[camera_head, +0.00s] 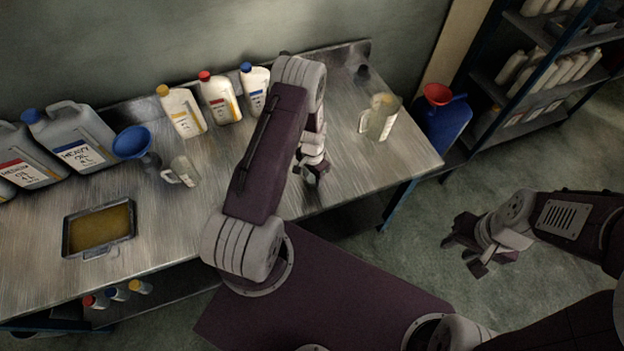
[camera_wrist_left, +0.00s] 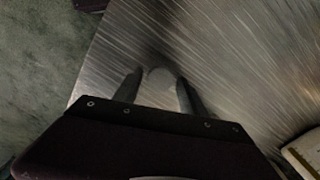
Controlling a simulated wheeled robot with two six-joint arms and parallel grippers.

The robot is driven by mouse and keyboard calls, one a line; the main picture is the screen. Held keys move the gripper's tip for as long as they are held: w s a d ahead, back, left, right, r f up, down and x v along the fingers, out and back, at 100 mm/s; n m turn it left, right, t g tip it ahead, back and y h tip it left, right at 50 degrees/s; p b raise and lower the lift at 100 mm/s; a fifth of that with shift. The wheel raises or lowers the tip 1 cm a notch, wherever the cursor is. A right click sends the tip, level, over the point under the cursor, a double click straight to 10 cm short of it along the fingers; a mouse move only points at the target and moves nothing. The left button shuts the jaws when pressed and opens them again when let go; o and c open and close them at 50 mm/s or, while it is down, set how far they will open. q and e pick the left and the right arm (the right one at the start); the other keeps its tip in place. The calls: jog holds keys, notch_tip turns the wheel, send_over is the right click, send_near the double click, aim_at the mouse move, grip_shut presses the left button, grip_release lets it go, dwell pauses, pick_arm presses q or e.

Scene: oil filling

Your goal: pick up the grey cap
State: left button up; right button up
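A small round grey shape, which looks like the grey cap (camera_wrist_left: 160,76), lies on the metal table between my left gripper's two fingertips in the left wrist view. My left gripper (camera_wrist_left: 158,90) is open, with a finger on either side of it; I cannot tell if either finger touches it. In the head view my left gripper (camera_head: 313,172) points down close to the table's front part, and I cannot make out the cap there. My right gripper (camera_head: 464,254) is open and empty, over the floor to the right of the table.
The metal table (camera_head: 330,205) holds a clear jug (camera_head: 380,117) to the right, a smaller jug (camera_head: 183,171), a blue funnel (camera_head: 131,142), several bottles at the back and an oil tray (camera_head: 99,229) at left. A blue can with a red funnel (camera_head: 437,94) stands beyond the right edge.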

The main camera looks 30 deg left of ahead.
pick_arm(q)
grip_shut()
jog(key=shift+r, duration=0.1)
jog(key=r, duration=0.1)
jog(key=r+b, duration=0.1)
jog(key=r, duration=0.2)
jog(key=shift+w+d+r, duration=0.15)
jog(key=shift+w+d, duration=0.15)
jog(key=shift+d, duration=0.1)
jog(key=w+d+r+b, duration=0.2)
jog(key=w+d+r, duration=0.2)
jog(key=d, duration=0.5)
notch_tip(320, 180, up, 3)
jog(key=shift+w+d+f, duration=0.1)
jog(key=shift+w+d, duration=0.1)
jog(key=shift+d, duration=0.15)
